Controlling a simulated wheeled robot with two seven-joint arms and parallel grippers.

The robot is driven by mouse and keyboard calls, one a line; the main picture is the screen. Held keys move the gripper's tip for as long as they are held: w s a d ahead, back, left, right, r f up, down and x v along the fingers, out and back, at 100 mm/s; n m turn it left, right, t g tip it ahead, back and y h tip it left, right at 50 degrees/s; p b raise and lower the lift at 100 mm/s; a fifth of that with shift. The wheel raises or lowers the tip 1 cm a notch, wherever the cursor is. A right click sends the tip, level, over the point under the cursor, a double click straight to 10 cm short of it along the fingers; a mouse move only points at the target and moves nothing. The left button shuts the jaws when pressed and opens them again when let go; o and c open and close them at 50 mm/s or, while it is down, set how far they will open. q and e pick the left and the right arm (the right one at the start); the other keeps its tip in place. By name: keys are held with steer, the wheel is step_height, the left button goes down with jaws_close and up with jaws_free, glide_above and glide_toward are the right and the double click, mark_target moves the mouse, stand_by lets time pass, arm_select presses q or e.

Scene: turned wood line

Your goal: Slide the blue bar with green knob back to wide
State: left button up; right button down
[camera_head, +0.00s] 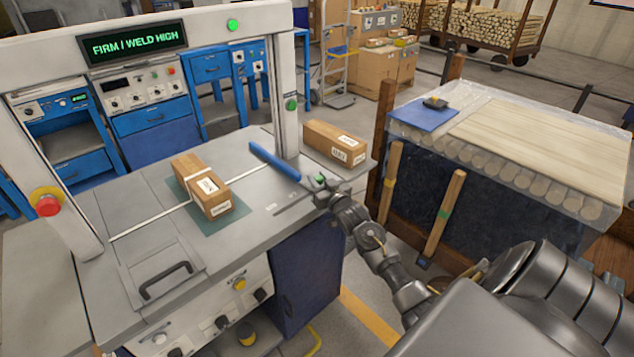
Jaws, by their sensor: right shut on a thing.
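The blue bar (274,161) lies slantwise on the grey machine table, near the right post of the frame. Its green knob (319,180) shows at the table's right edge, largely covered by my right gripper (320,187). The gripper is shut on the knob; its fingertips are small in this view. A slot or scale strip runs in the table beside the knob. My left gripper is not in view.
Another labelled block (334,143) lies behind the knob. A red button (47,205) is on the left post.

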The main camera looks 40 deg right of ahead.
steer(key=c, duration=1.4)
jaws_free()
steer(key=shift+d+r, duration=0.15)
steer(key=shift+d, duration=0.1)
steer(key=shift+o, duration=1.4)
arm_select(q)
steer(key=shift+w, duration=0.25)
arm_select(e)
steer(key=shift+o, duration=0.2)
steer(key=shift+s+a, duration=0.1)
steer(key=shift+s+f, duration=0.2)
steer(key=shift+s, duration=0.1)
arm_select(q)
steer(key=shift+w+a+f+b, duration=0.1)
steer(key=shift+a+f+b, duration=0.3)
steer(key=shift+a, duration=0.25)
arm_select(e)
steer(key=s+a, duration=0.2)
steer(key=s, duration=0.7)
steer(key=shift+s, duration=0.4)
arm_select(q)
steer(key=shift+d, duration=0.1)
arm_select(e)
steer(key=shift+r, duration=0.1)
